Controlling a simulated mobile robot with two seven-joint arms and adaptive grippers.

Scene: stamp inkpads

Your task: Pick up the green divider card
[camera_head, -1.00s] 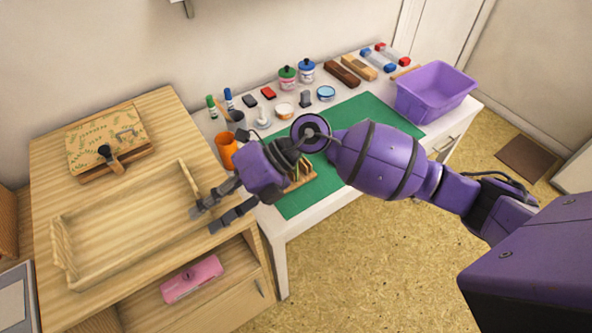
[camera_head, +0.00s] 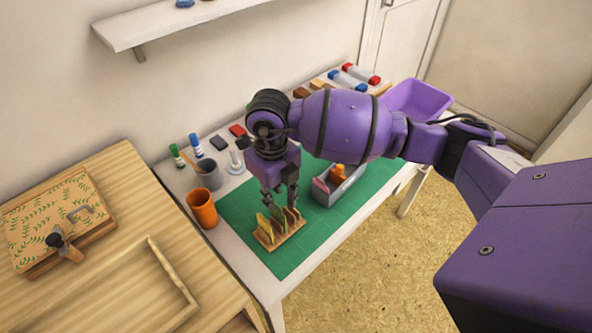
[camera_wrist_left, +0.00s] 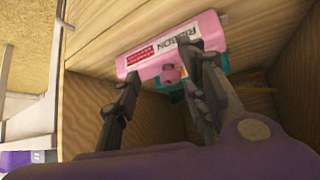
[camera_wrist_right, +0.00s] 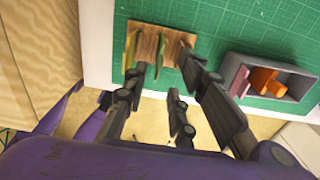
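A small wooden rack (camera_head: 268,243) holds several upright cards in yellow-green tones on the green mat. My left gripper (camera_wrist_left: 160,72) is outside the head view. Its fingers are apart in front of a pink box labelled ribbon (camera_wrist_left: 172,50).
A grey box (camera_head: 338,190) with orange and pink items stands right of the rack. An orange cup (camera_head: 202,208) and a grey cup (camera_head: 209,175) stand to its left. A purple bin (camera_head: 418,97) is at the far right. The mat's front (camera_head: 315,240) is clear.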

